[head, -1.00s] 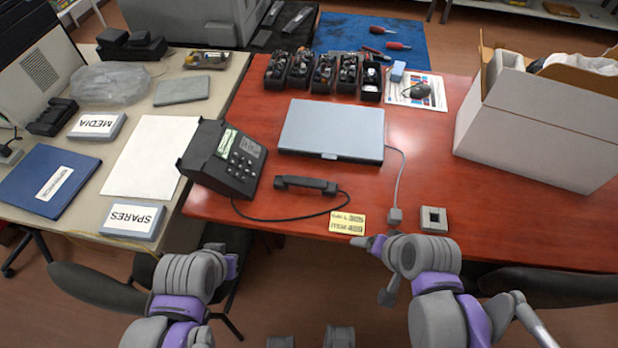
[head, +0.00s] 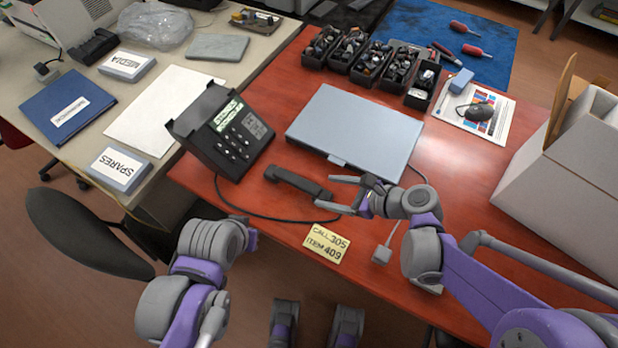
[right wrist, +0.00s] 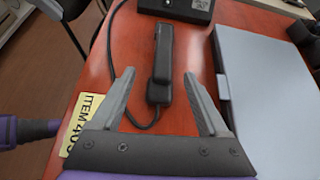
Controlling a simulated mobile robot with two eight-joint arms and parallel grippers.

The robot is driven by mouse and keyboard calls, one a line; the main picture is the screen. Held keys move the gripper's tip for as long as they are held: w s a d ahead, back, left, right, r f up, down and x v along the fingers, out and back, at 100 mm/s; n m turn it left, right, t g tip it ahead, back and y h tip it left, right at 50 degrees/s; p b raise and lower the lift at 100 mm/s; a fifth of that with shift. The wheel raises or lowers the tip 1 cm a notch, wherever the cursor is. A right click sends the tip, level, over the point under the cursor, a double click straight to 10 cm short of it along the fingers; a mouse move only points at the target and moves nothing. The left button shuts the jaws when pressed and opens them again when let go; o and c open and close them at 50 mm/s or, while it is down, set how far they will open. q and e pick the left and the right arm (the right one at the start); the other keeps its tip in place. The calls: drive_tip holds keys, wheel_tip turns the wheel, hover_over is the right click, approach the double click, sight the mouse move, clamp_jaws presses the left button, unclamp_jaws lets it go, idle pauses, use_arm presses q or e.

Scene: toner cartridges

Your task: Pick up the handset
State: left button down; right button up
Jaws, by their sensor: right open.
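The black handset (head: 297,183) lies on the red table in front of the desk phone (head: 222,133), with its cord looping on the near side. In the right wrist view the handset (right wrist: 162,62) runs away from me, its near end close to the space between the fingertips. My right gripper (head: 345,194) is open and empty at the handset's right end; its fingers also show in the right wrist view (right wrist: 157,82). I cannot tell its exact height above the table. My left gripper (head: 250,232) is off the table's front edge, and its fingers are not clear.
A yellow note (head: 326,244) lies in front. Small black bins (head: 372,67) stand at the back, and a large white box (head: 585,180) stands at the right.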

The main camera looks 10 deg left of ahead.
sight(300, 181)
drive_tip(key=shift+w+a+f+m+y, duration=0.2)
drive_tip(key=shift+w+f+m+y, duration=0.1)
drive_tip(key=shift+w, duration=0.2)
drive_tip(key=x, duration=0.5)
drive_tip(key=shift+s+a+r+b, duration=0.1)
drive_tip(key=shift+s+r+b, duration=0.05)
drive_tip(key=shift+b, duration=0.15)
drive_tip(key=x, duration=0.5)
drive_tip(key=shift+w+a, duration=0.25)
drive_tip(key=shift+a, duration=0.05)
clamp_jaws()
